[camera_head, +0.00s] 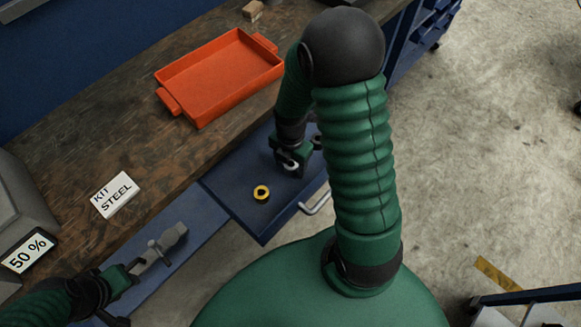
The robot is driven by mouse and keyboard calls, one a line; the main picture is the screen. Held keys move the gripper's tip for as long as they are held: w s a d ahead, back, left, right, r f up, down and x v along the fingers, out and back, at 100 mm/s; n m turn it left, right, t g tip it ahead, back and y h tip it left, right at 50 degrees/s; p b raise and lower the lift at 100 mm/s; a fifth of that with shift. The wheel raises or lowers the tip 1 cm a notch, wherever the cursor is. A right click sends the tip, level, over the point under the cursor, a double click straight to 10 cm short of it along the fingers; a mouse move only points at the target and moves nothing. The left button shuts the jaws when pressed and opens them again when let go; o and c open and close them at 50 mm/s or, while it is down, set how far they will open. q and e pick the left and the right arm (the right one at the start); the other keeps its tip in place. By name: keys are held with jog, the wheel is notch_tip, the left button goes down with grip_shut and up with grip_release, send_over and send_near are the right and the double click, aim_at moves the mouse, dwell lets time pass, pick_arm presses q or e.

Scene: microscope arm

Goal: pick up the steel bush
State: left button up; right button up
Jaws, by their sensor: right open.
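A small pale grey ring-like piece (290,166), which looks like the steel bush, is at the fingers of my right gripper (297,154), over the blue drawer. My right gripper is open, pointing down; its fingers partly hide the piece, and I cannot tell whether they touch it. A yellow ring with a dark centre (261,193) lies apart on the blue drawer (238,180), nearer its front corner. My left gripper (138,266) is at the lower left, beside a grey metal fitting on the blue bench edge; its opening is unclear.
An orange tray (222,77) stands on the wooden bench (120,130). A white card reading "KIT STEEL" (115,195) and a "50 %" display (29,253) are at left. A grey metal fitting (167,243) is on the blue edge. A drawer handle (315,205) sticks out in front.

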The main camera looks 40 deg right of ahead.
jog(key=shift+r, duration=0.1)
jog(key=shift+c, duration=0.4)
jog(key=shift+c, duration=1.3)
grip_shut()
